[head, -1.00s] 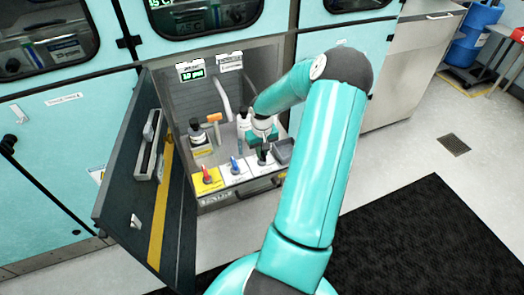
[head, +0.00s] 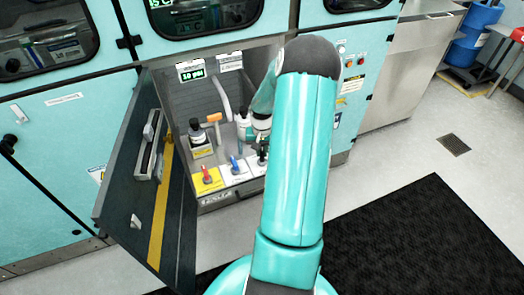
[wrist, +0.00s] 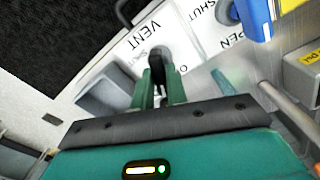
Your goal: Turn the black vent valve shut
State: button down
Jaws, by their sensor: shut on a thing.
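The black vent valve (wrist: 159,55) stands on a white plate marked VENT and SHUT, in the wrist view. My gripper (wrist: 159,88) is shut on its black handle, with the green fingers on either side of it. In the head view the valve (head: 262,158) shows as a small dark shape at the right end of the valve row, partly hidden by my arm. My gripper (head: 258,143) is above it. The handle's exact angle against the SHUT mark is hard to tell.
A blue-handled valve (head: 236,165) and a red-handled valve (head: 207,174) stand to the left in the same row. Bottles (head: 198,135) and an orange-handled part (head: 213,118) stand behind. The open dark cabinet door (head: 150,190) borders the left side. A grey box (wrist: 105,90) is beside the vent plate.

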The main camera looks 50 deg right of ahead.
aim_at(262, 152)
jog(key=m, duration=1.3)
dwell(0.5)
jog(key=c, duration=1.4)
grip_release()
jog(key=shift+r, duration=0.15)
notch_tip(262, 152, up, 14)
jog(key=shift+f, duration=0.2)
